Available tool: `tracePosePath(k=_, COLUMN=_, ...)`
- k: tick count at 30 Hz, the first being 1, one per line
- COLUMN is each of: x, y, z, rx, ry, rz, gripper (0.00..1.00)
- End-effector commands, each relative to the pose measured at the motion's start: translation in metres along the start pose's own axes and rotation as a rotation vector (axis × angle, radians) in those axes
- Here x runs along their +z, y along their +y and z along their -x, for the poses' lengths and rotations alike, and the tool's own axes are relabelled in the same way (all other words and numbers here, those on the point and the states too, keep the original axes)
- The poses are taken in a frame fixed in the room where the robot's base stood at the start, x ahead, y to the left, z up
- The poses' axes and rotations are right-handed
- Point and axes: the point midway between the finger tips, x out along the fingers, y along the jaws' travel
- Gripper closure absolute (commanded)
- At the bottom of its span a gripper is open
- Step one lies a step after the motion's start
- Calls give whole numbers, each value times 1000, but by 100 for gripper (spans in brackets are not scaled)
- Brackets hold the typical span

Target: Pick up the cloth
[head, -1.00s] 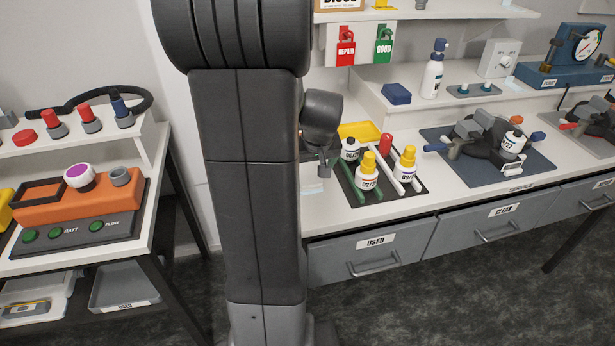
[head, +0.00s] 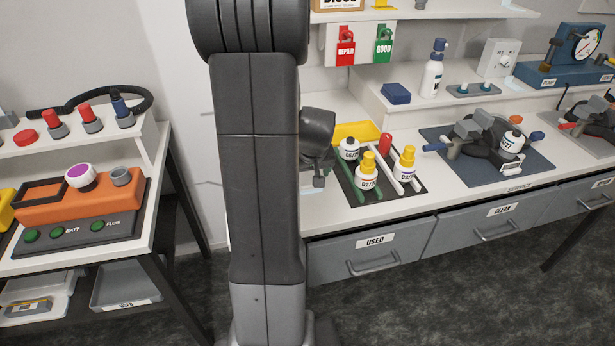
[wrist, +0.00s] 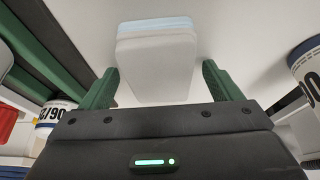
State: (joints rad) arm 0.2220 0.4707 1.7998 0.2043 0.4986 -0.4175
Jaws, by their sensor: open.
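The cloth (wrist: 157,65) is a pale, folded stack with a light blue layer along its far edge. In the wrist view it lies on the white bench top, ahead of and between the green fingers of my gripper (wrist: 161,82). The fingers are apart and nothing is clamped between them. I cannot tell the exact gap between cloth and fingers. In the head view my gripper (head: 319,182) is low over the bench, left of the dark bottle mat, partly behind my arm. The cloth is not clearly visible there.
A dark mat (head: 393,197) with green and white rails holds a white bottle (head: 349,149) and two yellow-capped bottles (head: 366,175) (head: 405,165) close to my gripper's right. A red-capped item and yellow tray (head: 356,132) stand behind. A left bench (head: 150,180) is across a gap.

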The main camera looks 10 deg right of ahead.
Motion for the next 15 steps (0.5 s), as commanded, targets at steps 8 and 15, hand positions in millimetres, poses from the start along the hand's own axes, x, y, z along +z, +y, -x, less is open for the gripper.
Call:
tracePosePath(k=8, x=1, y=0, z=-2, rx=0, ry=0, rz=0, gripper=23)
tracePosePath(k=15, x=1, y=0, z=-2, rx=0, ry=0, rz=0, gripper=64)
